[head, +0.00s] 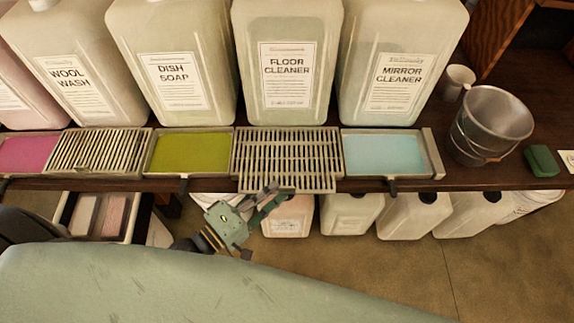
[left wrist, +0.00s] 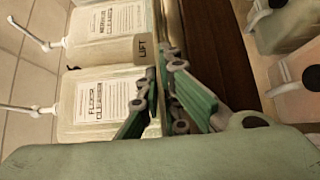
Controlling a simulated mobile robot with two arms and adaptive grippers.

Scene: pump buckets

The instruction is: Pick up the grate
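A beige slotted grate (head: 287,158) lies in front of the floor cleaner jug. Its near edge juts out past the front of the shelf, further than the left grate (head: 98,152) does. My left gripper (head: 272,197) is at the near edge of the jutting grate. The fingers look closed on that edge, though the contact is partly hidden. My right gripper is out of view.
Pink, yellow-green (head: 190,152) and pale blue (head: 385,153) trays flank the grates. Large labelled jugs (head: 290,55) stand behind. A metal bucket (head: 490,125) and a green sponge (head: 541,160) are at right. More jugs (head: 352,213) stand below the shelf.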

